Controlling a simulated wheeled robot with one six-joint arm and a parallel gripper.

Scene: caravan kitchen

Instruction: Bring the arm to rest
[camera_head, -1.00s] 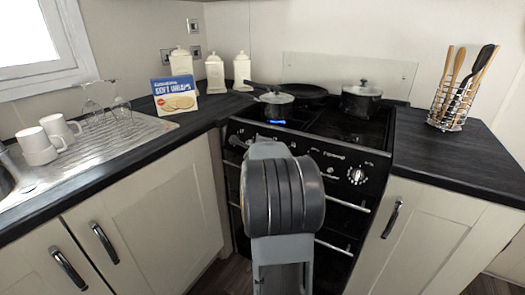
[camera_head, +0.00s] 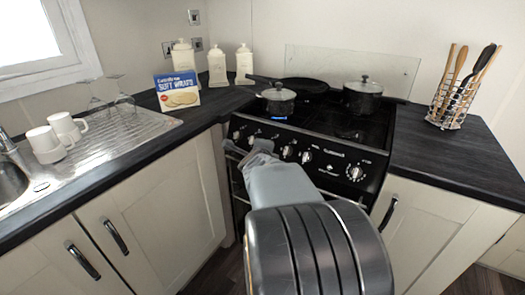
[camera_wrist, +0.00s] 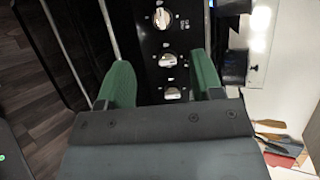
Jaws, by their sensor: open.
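My arm (camera_head: 310,245) reaches out low in front of the black cooker (camera_head: 262,134) in the head view. Its bulky dark joint fills the lower middle. My gripper (camera_wrist: 162,75) shows in the wrist view as two green fingers spread apart with nothing between them. The cooker's control knobs (camera_wrist: 166,55) lie beyond the fingers. In the head view the gripper's fingers cannot be made out clearly behind my arm.
A small lidded pan (camera_head: 281,104), a frying pan (camera_head: 304,85) and a lidded pot (camera_head: 362,97) stand on the hob. A blue glow shows by the small pan. Mugs (camera_head: 44,141) stand on the left drainer; a utensil rack (camera_head: 447,107) stands on the right worktop.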

